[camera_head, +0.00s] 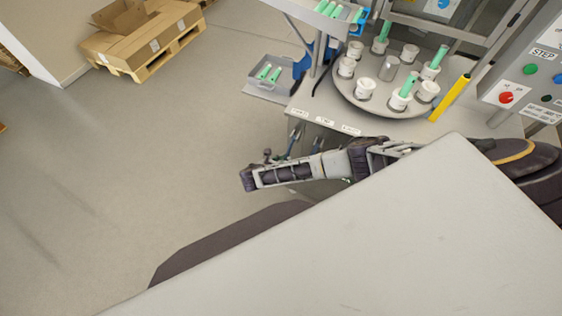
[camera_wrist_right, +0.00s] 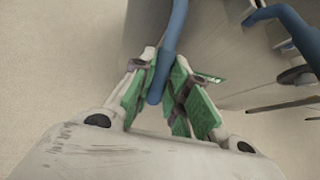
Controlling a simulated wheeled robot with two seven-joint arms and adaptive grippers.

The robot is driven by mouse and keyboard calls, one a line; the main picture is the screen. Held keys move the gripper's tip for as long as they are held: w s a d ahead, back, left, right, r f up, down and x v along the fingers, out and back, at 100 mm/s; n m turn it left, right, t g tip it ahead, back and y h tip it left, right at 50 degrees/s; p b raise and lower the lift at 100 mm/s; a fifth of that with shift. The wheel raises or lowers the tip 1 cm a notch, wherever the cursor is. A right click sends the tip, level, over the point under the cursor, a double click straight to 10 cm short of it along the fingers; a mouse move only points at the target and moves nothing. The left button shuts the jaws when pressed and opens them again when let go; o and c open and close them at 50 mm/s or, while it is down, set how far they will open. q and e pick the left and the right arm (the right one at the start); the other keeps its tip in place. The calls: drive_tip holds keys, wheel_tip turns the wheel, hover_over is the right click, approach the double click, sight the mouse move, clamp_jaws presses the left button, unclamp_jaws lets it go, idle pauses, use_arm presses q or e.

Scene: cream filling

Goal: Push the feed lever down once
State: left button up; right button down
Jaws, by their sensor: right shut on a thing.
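The feed lever (camera_wrist_right: 172,35) is a blue rod with a rounded end. It comes down from the top of the right wrist view. My right gripper (camera_wrist_right: 167,66) has its green-padded fingers on both sides of the rod and is shut on it, near its lower end. In the head view, my right gripper (camera_head: 293,140) shows only small below the front edge of the machine, partly hidden by my arm. The lever cannot be made out clearly there. My left gripper is not in view.
The machine's round table (camera_head: 385,108) carries several white cups, some with green tubes. A grey bin (camera_head: 270,78) with green pieces is at its left. A control panel (camera_head: 525,85) is at the right. Cardboard boxes on a pallet (camera_head: 150,60) stand far left. The left floor is clear.

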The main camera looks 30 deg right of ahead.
drive_tip(key=shift+w+d+f+t+h+b, duration=0.15)
drive_tip(key=shift+f+t+h+b, duration=0.25)
drive_tip(key=shift+f+h, duration=0.15)
drive_tip(key=c, duration=1.4)
unclamp_jaws()
drive_tip(key=shift+d+f, duration=0.1)
drive_tip(key=v, duration=1.2)
drive_tip(key=shift+f+m, duration=0.1)
drive_tip(key=shift+m, duration=0.3)
